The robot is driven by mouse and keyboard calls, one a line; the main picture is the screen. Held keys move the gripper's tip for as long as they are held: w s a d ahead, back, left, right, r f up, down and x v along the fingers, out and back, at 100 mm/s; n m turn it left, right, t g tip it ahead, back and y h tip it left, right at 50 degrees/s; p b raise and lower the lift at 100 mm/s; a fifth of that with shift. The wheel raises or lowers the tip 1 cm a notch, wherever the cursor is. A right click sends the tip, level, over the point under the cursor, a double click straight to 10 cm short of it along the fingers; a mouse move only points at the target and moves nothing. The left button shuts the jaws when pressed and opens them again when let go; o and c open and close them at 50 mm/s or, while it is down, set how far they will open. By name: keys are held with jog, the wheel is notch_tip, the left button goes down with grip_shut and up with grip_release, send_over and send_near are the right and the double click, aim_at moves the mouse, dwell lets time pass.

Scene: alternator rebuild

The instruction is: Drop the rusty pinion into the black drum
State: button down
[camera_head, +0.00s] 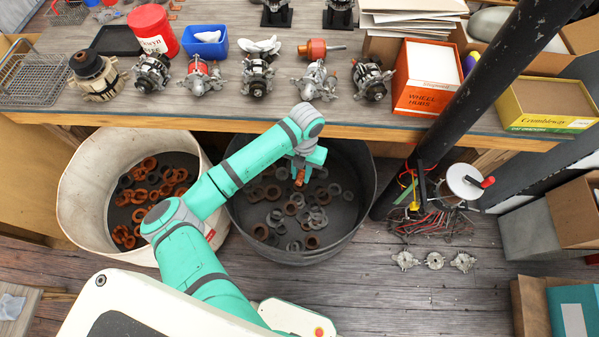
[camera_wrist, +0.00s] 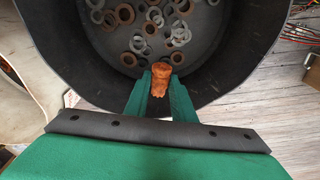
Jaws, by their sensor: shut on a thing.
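My gripper (camera_head: 299,169) is shut on the rusty pinion (camera_wrist: 161,78), a small orange-brown part that also shows in the head view (camera_head: 299,178). The gripper holds it over the black drum (camera_head: 362,190), which stands on the floor below the bench. In the wrist view the pinion sits between the green fingertips, in front of the drum's near inner wall (camera_wrist: 220,88). Several grey and brown rings (camera_head: 290,208) lie on the drum's floor. The pinion's height above them is hard to tell. My arm hides part of the drum's left side.
A white drum (camera_head: 85,205) with orange rings stands left of the black drum. The workbench (camera_head: 290,122) with several alternators runs behind and above. A black post (camera_head: 440,110) rises at right. Wires (camera_head: 435,222) and small metal parts (camera_head: 434,261) lie on the floor at right.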

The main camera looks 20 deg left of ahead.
aim_at(301, 172)
jog(key=shift+s+a+r+m, duration=0.1)
jog(key=shift+a+r+m, duration=0.1)
jog(key=shift+m, duration=0.3)
jog(key=shift+f, duration=3.05)
jog(key=c, duration=1.4)
grip_release()
jog(key=r, duration=0.7)
jog(key=w+r, duration=0.1)
jog(key=r, duration=0.2)
jog(key=shift+w+r, duration=0.1)
jog(key=shift+r, duration=0.3)
